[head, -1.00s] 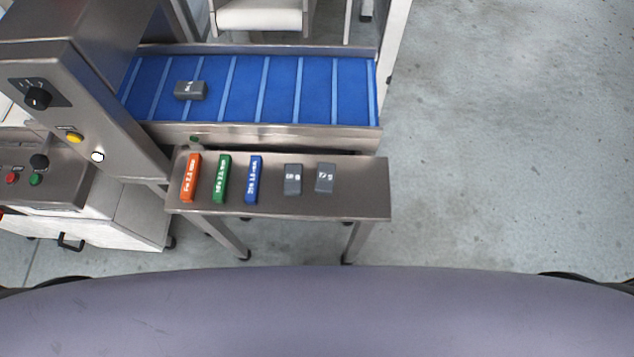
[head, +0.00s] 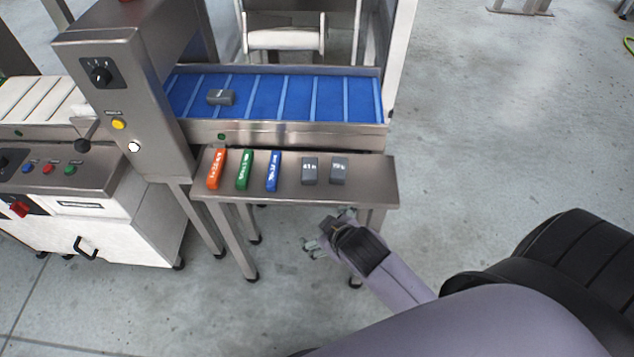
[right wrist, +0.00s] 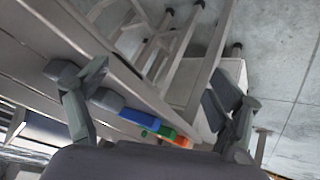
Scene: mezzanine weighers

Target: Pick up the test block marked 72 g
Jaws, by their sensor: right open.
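Two small grey test blocks stand side by side on a steel shelf (head: 370,183): a right-hand one (head: 339,170) and a left-hand one (head: 310,170). A third grey block (head: 221,97) lies on the blue conveyor belt. Their markings are too small to read surely, so I cannot tell which is 72 g. My right gripper (head: 328,230) is open and empty, in front of the shelf's front edge and apart from the blocks. In the right wrist view, the two shelf blocks (right wrist: 61,71) (right wrist: 107,99) show near the left finger. My left gripper is out of view.
Orange (head: 217,169), green (head: 244,170) and blue (head: 273,171) bars stand left of the blocks on the shelf. The conveyor (head: 300,97) with its steel side rail runs behind. A steel control housing (head: 130,100) stands left.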

